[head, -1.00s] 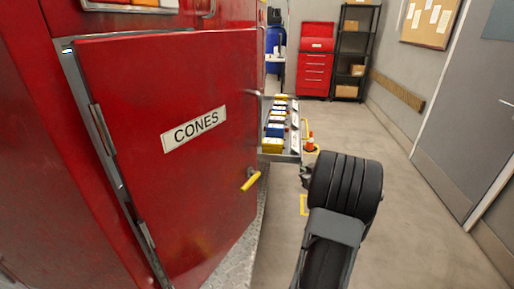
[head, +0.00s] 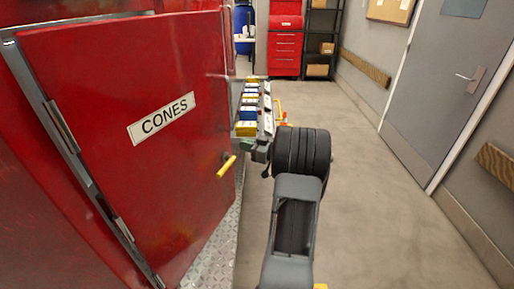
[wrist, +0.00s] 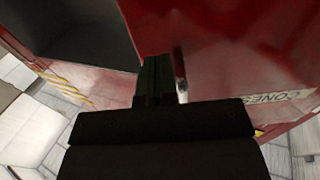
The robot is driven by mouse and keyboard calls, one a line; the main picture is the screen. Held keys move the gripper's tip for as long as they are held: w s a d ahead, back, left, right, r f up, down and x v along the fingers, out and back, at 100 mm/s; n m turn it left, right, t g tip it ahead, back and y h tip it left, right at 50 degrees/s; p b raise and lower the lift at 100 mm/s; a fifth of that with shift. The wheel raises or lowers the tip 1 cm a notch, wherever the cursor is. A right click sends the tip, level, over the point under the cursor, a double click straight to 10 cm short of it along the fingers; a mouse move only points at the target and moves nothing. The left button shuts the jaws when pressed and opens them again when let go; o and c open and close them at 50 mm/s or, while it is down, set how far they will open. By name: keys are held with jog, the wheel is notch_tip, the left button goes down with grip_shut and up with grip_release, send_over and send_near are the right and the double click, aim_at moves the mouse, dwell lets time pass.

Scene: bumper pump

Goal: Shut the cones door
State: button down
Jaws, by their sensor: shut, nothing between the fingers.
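The cones door (head: 150,160) is a red panel with a white CONES label (head: 161,118). In the head view its hinges are on the left and a yellow handle (head: 227,166) is near its right edge. It stands open: in the wrist view the red door (wrist: 230,50) is beside a dark opening (wrist: 80,30). My gripper (head: 262,149) is just right of the handle in the head view, partly hidden by my wrist. In the wrist view my gripper (wrist: 155,80) is shut and empty in front of the door's red surface. I cannot tell whether it touches.
A tray (head: 267,110) with several yellow and blue boxes sticks out beyond the door. A red tool cabinet (head: 285,45) and a dark shelf (head: 321,40) stand at the back. A grey door (head: 440,80) is on the right wall. The floor (head: 370,200) on the right is clear.

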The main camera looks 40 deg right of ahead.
aim_at(225, 140)
jog(key=shift+x, duration=3.1)
